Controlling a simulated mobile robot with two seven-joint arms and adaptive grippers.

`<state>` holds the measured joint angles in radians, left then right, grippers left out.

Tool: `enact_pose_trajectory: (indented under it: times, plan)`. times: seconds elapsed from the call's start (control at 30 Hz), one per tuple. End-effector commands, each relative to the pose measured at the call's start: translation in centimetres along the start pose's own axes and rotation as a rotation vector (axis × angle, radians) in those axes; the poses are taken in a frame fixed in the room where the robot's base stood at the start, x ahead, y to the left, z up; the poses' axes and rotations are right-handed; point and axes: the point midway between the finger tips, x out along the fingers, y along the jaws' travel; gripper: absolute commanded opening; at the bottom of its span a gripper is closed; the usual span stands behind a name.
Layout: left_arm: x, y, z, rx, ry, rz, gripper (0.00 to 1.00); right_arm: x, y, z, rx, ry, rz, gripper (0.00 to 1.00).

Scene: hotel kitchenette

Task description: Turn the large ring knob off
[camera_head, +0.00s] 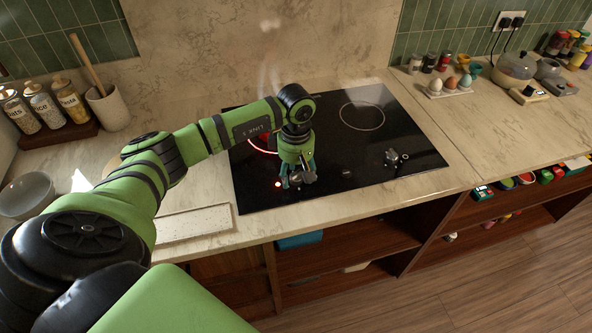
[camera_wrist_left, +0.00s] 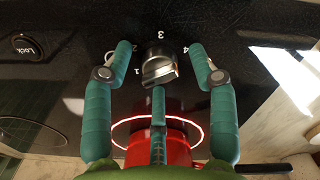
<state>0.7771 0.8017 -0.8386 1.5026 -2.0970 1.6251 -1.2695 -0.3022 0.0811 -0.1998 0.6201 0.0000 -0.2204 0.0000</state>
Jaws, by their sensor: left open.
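A black and silver stove knob (camera_wrist_left: 160,66) sits between the fingers of my left gripper in the left wrist view. The numbers 1 to 4 are printed around it, and its silver bar lies slanted, not level. My left gripper (camera_head: 297,180) points down over the front of the black cooktop (camera_head: 340,168) and mostly hides this knob in the head view. Its teal fingers are spread, one on each side of the knob and a third at its near side; I cannot tell whether any touches. A ring (camera_wrist_left: 203,133) glows red around a red object (camera_wrist_left: 176,150). My right gripper is not in view.
A second knob (camera_head: 392,157) stands farther right on the cooktop, with an unlit ring (camera_head: 362,116) behind it. A red light (camera_head: 278,184) shows left of my gripper. An egg holder (camera_head: 449,87) and small jars stand back right. A white speckled tray (camera_head: 194,222) lies left.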

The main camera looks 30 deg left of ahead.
Motion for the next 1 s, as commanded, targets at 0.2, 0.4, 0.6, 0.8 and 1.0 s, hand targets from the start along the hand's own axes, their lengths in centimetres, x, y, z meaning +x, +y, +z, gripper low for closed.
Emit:
enact_pose_trajectory:
  times: [0.2, 0.4, 0.6, 0.8, 1.0]
  plan:
    - [0.0, 0.0, 0.0, 0.0, -0.001, 0.0, 0.14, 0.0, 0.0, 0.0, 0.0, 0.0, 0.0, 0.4]
    - [0.0, 0.0, 0.0, -0.001, -0.001, 0.0, 0.01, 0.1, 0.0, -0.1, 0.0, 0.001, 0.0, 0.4]
    - [0.1, 0.0, 0.0, -0.025, -0.001, 0.0, 0.01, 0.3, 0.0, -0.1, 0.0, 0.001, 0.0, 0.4]
    - [0.2, 0.0, -0.1, -0.114, 0.0, 0.001, 0.01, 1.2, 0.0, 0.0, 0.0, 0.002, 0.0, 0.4]
    - [0.3, 0.0, 0.0, -0.271, 0.0, 0.001, 0.01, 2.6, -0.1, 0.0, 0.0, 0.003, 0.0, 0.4]
